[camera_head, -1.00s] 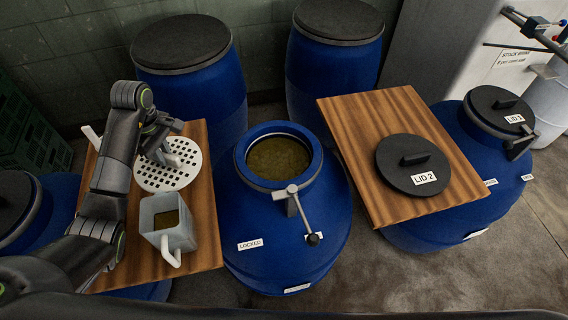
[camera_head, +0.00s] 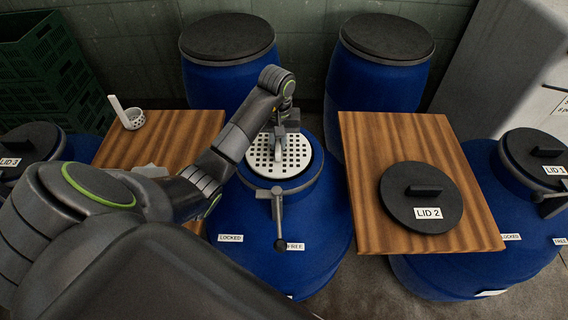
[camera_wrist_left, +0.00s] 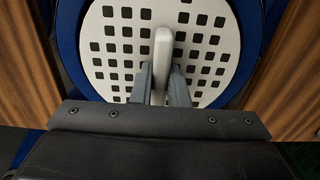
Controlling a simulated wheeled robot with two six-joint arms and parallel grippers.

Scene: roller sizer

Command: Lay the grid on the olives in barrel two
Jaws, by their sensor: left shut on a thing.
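The white perforated round grid (camera_head: 262,158) is at the mouth of the open blue barrel (camera_head: 318,215) in the middle. My left gripper (camera_head: 280,138) is above it, shut on the grid's upright handle. In the left wrist view the grid (camera_wrist_left: 110,45) fills the top, with its handle (camera_wrist_left: 162,50) between the two fingers of my left gripper (camera_wrist_left: 160,85). The blue rim shows around the grid. The olives are hidden beneath it. I cannot tell whether the grid rests inside the mouth or hovers just above it. My right gripper is not in view.
A locking lever (camera_head: 278,210) stands at the barrel's front rim. A wooden board (camera_head: 360,150) on the right bears black lid 2 (camera_head: 421,190). The left board (camera_head: 185,130) bears a small white ladle cup (camera_head: 132,118). Closed barrels (camera_head: 228,75) stand behind.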

